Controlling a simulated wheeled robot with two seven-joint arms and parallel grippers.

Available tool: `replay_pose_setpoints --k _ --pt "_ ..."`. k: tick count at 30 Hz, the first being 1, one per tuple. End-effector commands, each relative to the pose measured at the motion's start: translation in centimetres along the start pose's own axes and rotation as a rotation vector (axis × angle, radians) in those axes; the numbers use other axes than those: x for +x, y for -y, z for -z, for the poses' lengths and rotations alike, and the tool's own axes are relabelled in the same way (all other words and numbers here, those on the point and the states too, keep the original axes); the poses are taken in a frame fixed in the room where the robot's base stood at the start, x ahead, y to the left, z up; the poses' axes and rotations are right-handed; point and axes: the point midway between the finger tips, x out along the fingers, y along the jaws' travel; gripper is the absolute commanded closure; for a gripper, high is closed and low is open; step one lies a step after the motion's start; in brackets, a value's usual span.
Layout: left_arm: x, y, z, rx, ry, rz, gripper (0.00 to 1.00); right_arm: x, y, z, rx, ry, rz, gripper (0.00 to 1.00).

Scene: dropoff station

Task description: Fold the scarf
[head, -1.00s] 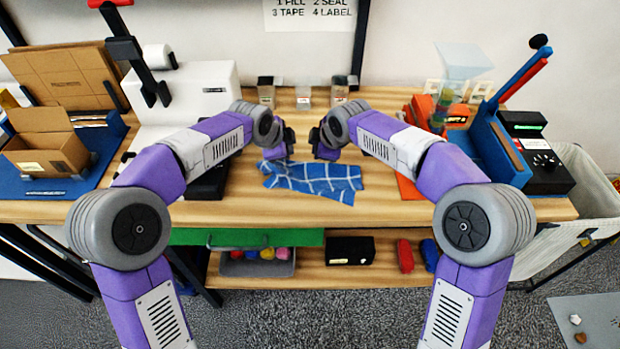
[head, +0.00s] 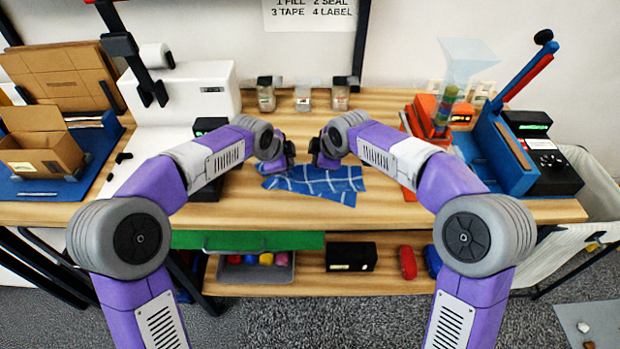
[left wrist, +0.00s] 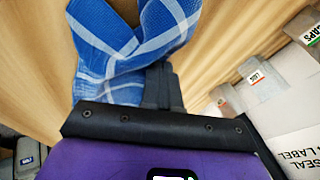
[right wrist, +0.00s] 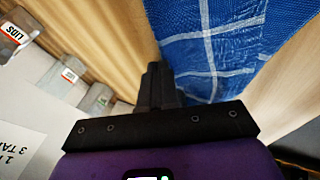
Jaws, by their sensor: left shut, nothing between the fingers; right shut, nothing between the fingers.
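The scarf (head: 318,181) is blue with white check lines. It lies on the table in front of me, wider than deep, with an uneven outline. It also shows in the left wrist view (left wrist: 110,50), where one part crosses over another, and in the right wrist view (right wrist: 215,45), where it looks fairly flat. My left gripper (head: 288,152) is shut and empty beside the scarf's left far edge. My right gripper (head: 318,158) is shut and empty near its far edge, right of the left gripper. I cannot tell whether either fingertip touches the cloth.
Several labelled jars (head: 303,98) stand behind the scarf. A white machine (head: 205,92) and an open cardboard box (head: 42,150) are at left. Orange bins (head: 425,115) and a blue device (head: 500,150) are at right. Bare wood (head: 300,212) lies in front of the scarf.

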Motion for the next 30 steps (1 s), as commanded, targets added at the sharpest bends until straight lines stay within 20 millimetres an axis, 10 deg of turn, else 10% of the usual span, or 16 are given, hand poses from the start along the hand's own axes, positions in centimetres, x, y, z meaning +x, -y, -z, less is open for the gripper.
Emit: replay_pose_setpoints --k 30 --pt "-0.4 0.28 0.13 0.0 -0.001 0.003 1.0 0.03 -0.06 0.01 0.0 -0.001 -0.003 1.0"
